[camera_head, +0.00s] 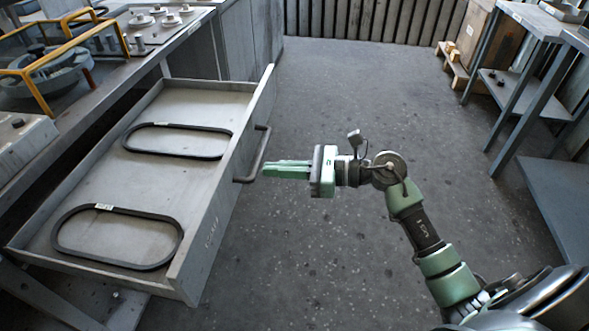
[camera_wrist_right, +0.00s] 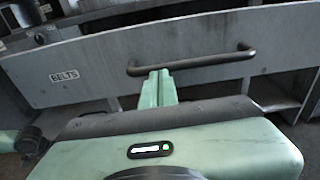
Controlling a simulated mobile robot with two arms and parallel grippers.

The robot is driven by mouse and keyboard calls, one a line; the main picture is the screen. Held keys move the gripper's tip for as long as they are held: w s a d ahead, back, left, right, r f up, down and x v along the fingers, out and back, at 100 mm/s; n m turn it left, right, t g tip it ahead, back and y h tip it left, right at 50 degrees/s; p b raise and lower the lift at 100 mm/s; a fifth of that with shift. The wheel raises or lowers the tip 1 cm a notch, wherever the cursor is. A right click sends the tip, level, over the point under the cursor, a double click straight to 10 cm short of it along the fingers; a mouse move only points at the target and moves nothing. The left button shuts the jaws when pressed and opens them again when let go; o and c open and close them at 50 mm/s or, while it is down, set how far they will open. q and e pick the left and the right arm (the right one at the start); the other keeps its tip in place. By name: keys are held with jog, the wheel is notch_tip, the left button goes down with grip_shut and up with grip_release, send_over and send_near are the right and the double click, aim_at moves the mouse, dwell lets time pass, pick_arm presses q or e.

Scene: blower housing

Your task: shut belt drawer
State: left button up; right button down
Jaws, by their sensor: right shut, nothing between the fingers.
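The belt drawer (camera_head: 210,225) is pulled out from under the workbench on the left, and two dark oval belts lie flat in it. Its grey front, labelled BELTS, also shows in the right wrist view (camera_wrist_right: 100,72). The dark bar handle (camera_head: 262,152) is on the drawer front and crosses the right wrist view (camera_wrist_right: 200,62). My right gripper (camera_head: 266,171) is shut and empty, pointing at the drawer front by the handle. In the right wrist view its fingertips (camera_wrist_right: 158,74) are close to the bar; I cannot tell whether they touch. My left gripper is out of view.
The workbench (camera_head: 125,80) carries a yellow frame, a round housing and small parts. A grey metal table (camera_head: 535,20) and a wooden box (camera_head: 492,45) stand at the right. The grey floor between them is clear.

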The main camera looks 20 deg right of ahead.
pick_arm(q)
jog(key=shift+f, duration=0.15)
pick_arm(e)
jog(key=shift+w+a, duration=0.1)
jog(key=shift+a, duration=0.1)
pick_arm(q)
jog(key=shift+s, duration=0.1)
